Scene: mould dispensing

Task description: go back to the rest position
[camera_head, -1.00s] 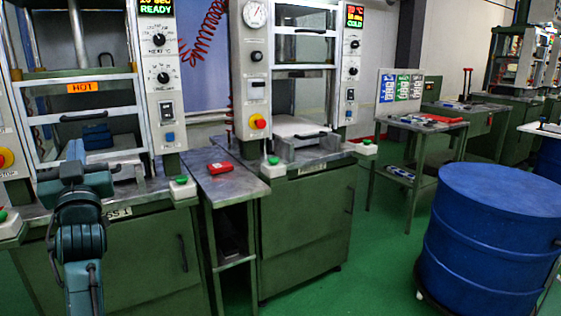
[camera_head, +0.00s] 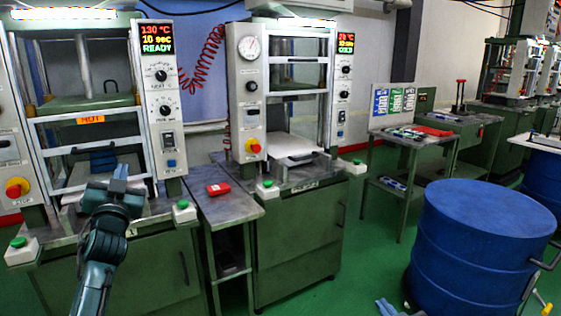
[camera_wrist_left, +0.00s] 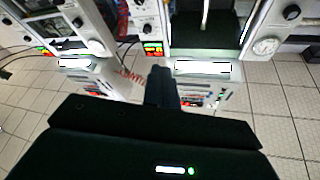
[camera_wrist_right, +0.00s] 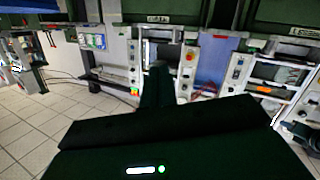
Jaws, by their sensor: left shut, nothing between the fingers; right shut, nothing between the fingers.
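My left gripper (camera_head: 119,174) is raised in front of the left press (camera_head: 160,110) in the head view, apart from it as far as I can see. Its shut, empty fingers also show in the left wrist view (camera_wrist_left: 160,88). My right gripper (camera_head: 385,308) only just shows at the bottom edge of the head view, left of the blue drum. In the right wrist view its fingers (camera_wrist_right: 158,86) are together with nothing between them. Both wrist views show the presses upside down in the background.
A second press (camera_head: 250,100) stands right of the left press. Between them is a metal side table (camera_head: 225,208) with a red box (camera_head: 219,188). The blue drum (camera_head: 480,250) stands at front right. Green floor (camera_head: 335,270) is clear between the presses and drum.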

